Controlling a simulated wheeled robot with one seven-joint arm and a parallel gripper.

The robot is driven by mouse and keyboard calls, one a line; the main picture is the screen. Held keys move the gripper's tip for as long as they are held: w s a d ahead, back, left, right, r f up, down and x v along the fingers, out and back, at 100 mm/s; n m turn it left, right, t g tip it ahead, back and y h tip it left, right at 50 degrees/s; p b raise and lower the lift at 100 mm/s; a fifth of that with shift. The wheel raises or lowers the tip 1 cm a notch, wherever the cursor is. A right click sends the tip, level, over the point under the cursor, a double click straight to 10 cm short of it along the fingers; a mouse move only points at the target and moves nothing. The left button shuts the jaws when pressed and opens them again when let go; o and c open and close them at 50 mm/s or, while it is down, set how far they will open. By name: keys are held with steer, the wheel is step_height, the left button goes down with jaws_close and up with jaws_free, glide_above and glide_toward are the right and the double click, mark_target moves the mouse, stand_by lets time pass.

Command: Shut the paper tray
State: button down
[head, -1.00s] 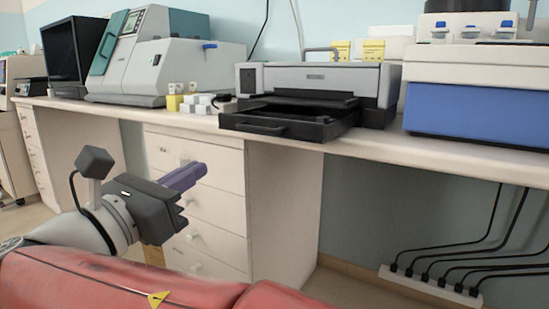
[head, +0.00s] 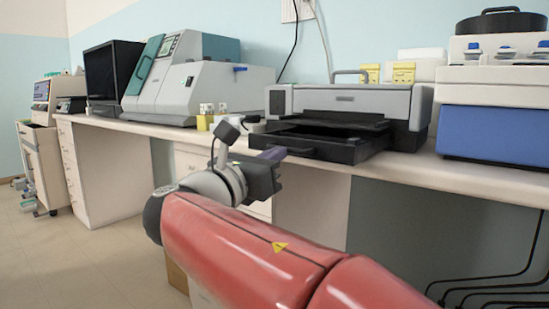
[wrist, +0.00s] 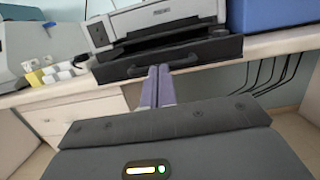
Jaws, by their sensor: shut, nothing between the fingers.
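The paper tray (head: 318,149) is a black drawer with a front handle, pulled out from the grey and black printer (head: 355,101) on the bench. In the wrist view the tray (wrist: 200,55) spans the top middle, with the printer (wrist: 160,16) behind it. My gripper (head: 277,152) is in front of the tray's left front part, its purple fingers pointing at the tray. In the wrist view the fingers (wrist: 158,72) are together and empty, their tips at or just short of the tray's front face near the handle. I cannot tell whether they touch.
The white bench (head: 480,174) runs along the wall. Yellow and white small containers (head: 206,120) and a large grey and teal machine (head: 180,84) stand left of the printer. A blue and white unit (head: 490,122) stands close on its right. Cables hang below the bench.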

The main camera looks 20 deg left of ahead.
mark_target(304, 146)
steer(key=shift+w, duration=0.1)
steer(key=p+x, duration=0.1)
steer(key=x, duration=0.2)
steer(key=f+p+x, duration=0.1)
steer(key=p+x, duration=0.1)
steer(key=x, duration=0.1)
steer(key=p+x, duration=0.1)
steer(key=x, duration=0.3)
steer(key=shift+w+d+f, duration=0.15)
steer(key=shift+d+f, duration=0.05)
steer(key=shift+f, duration=0.1)
steer(key=shift+w+d, duration=0.1)
steer(key=shift+w, duration=0.1)
